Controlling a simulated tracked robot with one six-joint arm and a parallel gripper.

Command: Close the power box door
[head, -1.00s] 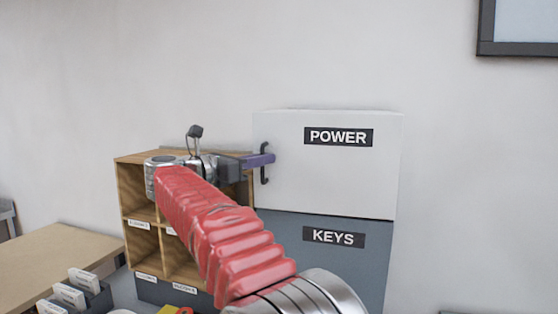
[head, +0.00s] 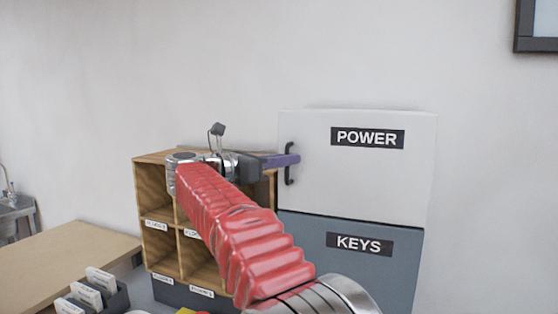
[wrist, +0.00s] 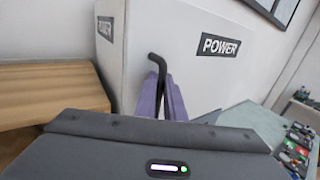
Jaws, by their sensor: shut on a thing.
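The white power box door (head: 375,180), labelled POWER, sits above the grey KEYS box and looks flush with its box. It also shows in the wrist view (wrist: 190,75). Its black handle (head: 289,163) is a vertical bar at the door's left edge; in the wrist view the handle (wrist: 157,66) rises between the purple fingers. My gripper (head: 293,160) reaches the handle from the left, and its purple fingers are shut on it. In the wrist view my gripper (wrist: 163,98) hides the lower part of the handle.
The grey KEYS box (head: 350,262) is directly below. A wooden pigeonhole shelf (head: 155,205) stands to the left, behind my arm. A wooden table (head: 60,255) and a dark card holder (head: 115,300) are at lower left. Bare wall lies above.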

